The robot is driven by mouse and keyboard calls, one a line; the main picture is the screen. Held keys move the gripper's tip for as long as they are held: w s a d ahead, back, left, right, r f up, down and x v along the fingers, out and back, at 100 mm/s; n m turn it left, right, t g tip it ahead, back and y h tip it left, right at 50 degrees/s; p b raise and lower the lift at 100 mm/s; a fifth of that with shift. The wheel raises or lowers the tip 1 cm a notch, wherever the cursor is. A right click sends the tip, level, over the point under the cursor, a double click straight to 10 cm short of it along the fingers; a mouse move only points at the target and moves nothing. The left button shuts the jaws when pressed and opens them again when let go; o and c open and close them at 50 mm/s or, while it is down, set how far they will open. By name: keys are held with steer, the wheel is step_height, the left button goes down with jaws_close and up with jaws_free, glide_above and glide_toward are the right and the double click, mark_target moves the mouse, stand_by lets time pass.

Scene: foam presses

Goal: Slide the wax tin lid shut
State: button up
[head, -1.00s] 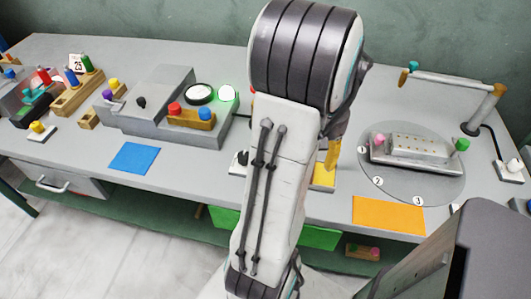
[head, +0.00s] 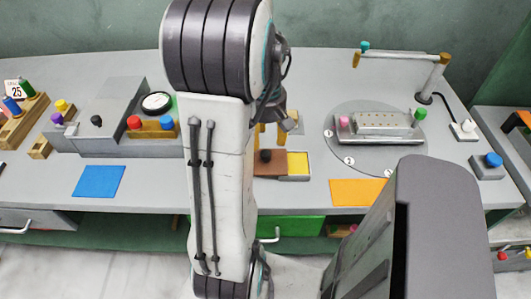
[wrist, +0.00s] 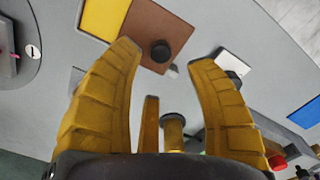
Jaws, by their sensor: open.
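The wax tin (head: 296,177) stands near the front edge of the bench. Its yellow wax (head: 298,163) shows on the right, and the brown lid (head: 270,168) with a black knob (head: 266,155) lies to the left, so the tin is partly open. In the wrist view the brown lid (wrist: 172,25), the yellow wax (wrist: 103,15) and the black knob (wrist: 160,50) show beyond my fingers. My gripper (wrist: 167,56) is open and empty, with the knob showing between its fingertips. Whether the fingers touch the lid cannot be told.
A round plate (head: 350,145) with a metal press block (head: 375,128) stands right of the tin. An orange mat (head: 358,191) and a blue mat (head: 98,181) lie near the front edge. A grey machine with coloured knobs stands left. My arm hides part of the bench.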

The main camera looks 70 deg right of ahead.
mark_target(266, 153)
steer(key=shift+f, duration=3.35)
steer(key=shift+o, duration=0.2)
jaws_close()
